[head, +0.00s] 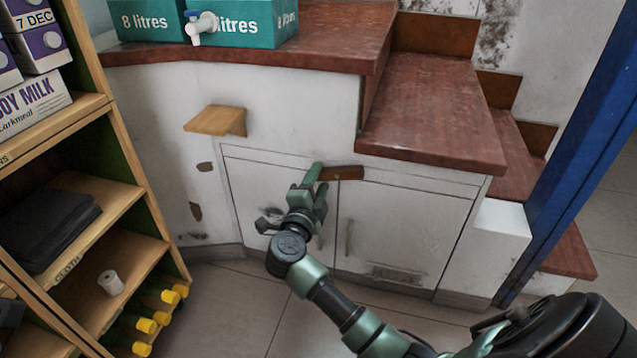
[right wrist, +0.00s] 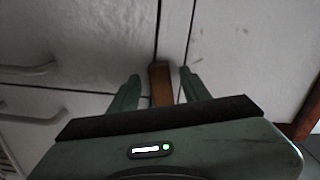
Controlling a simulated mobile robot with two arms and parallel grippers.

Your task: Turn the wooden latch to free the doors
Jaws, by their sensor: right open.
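The wooden latch (head: 343,172) is a short brown bar at the top of the seam between two white cupboard doors. It lies roughly level in the head view, its left end partly hidden by my right gripper (head: 318,177). The right wrist view shows the latch (right wrist: 161,84) between the two green fingers of my right gripper (right wrist: 161,83), with a gap on each side. That gripper is open. The left door (head: 252,188) and right door (head: 405,228) look closed. My left gripper is not in view.
A small wooden shelf (head: 217,121) juts from the wall left of the doors. A red-brown worktop and steps (head: 432,120) overhang above. A shelf rack (head: 148,200) stands at the left and a blue post (head: 570,150) at the right. The tiled floor in front is clear.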

